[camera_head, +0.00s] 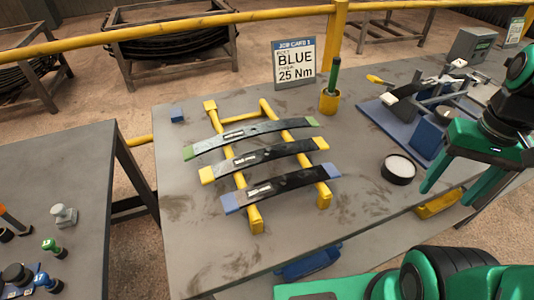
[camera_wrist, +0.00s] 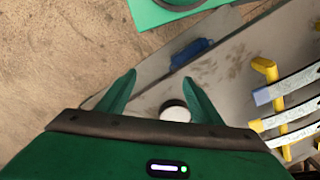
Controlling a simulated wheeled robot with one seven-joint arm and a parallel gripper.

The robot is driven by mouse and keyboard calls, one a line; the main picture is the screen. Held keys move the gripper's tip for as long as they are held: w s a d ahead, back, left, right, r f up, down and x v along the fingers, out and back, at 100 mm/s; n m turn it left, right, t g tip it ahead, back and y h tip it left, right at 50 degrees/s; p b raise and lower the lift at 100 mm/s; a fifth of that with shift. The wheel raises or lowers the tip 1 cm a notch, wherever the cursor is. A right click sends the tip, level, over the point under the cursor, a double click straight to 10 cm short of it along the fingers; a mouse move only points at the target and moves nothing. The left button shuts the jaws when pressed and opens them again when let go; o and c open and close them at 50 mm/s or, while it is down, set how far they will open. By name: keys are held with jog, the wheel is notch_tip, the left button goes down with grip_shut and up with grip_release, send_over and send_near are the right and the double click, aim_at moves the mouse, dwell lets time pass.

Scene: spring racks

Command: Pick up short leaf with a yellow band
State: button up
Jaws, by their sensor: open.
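The leaf with yellow-banded ends (camera_head: 280,155) lies across a yellow rack (camera_head: 256,222), between a green-ended leaf (camera_head: 262,130) behind it and a blue-ended leaf (camera_head: 275,187) in front. It is dark, slightly curved, with a printed label. In the wrist view the yellow-ended leaf (camera_wrist: 290,116) shows at the right edge, partly cut off. My gripper (camera_head: 447,198) is open and empty, to the right of the rack, above the table's right part. In the wrist view its green fingers (camera_wrist: 159,77) stand apart with nothing between the tips.
A round black pot with a white top (camera_head: 398,168) stands right of the rack. A job card reading BLUE 25 Nm (camera_head: 295,62) and a yellow cup with a green-handled tool (camera_head: 328,102) stand behind. A blue tray with a fixture (camera_head: 400,125) is at back right. Left table (camera_head: 70,165) holds small parts.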

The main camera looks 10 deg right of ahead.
jog(key=w+a+r+n, duration=0.2)
jog(key=w+a+n, duration=0.2)
jog(key=w+n, duration=0.3)
jog(key=n+g+y, duration=0.1)
jog(key=n+y, duration=0.3)
jog(key=n, duration=1.5)
send_near(270, 152)
jog(key=shift+w+a+f+n+g, duration=0.1)
jog(key=shift+a+f+n+g, duration=0.2)
jog(key=shift+a+f, duration=0.75)
jog(key=shift+d+x, duration=0.15)
jog(key=shift+x, duration=1.35)
jog(key=shift+d+x, duration=0.15)
jog(key=shift+x, duration=1.35)
jog(key=shift+f, duration=0.1)
jog(key=c, duration=1.2)
